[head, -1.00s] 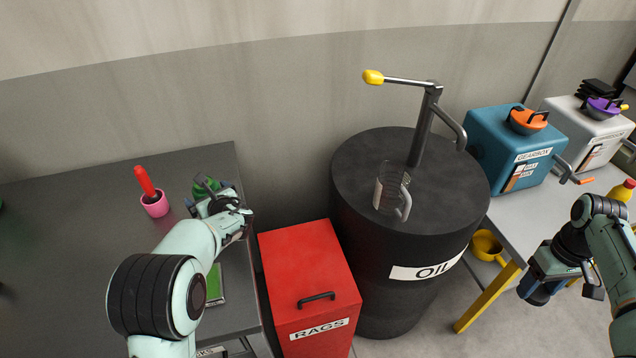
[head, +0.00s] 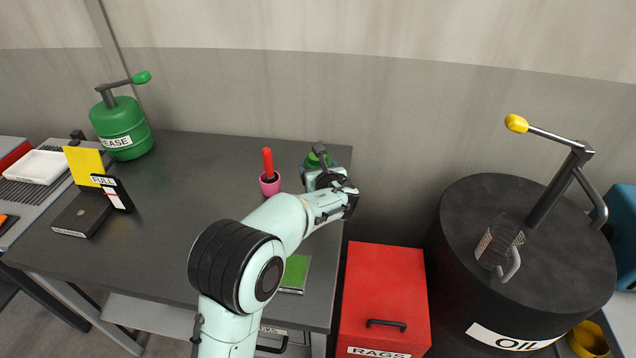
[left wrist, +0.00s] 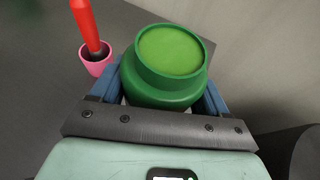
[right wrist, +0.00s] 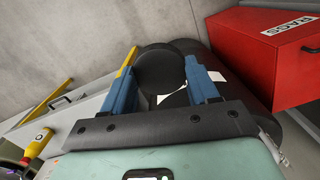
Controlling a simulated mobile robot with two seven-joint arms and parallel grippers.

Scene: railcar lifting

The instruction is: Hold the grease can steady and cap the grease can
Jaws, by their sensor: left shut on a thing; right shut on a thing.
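The grease can (left wrist: 160,88) is green and round, with green grease visible inside its uncovered top in the left wrist view. In the head view only a little of the can (head: 313,160) shows behind my left gripper (head: 328,180). My left gripper (left wrist: 163,92) is shut around the can's sides, and the can looks upright at the table's right end. In the right wrist view my right gripper (right wrist: 166,92) is shut on a black round piece, which looks like the cap (right wrist: 160,70). The right gripper is outside the head view.
The red RAGS box (head: 385,290) and black OIL drum (head: 470,220) stand right of the table. The table's middle is clear.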

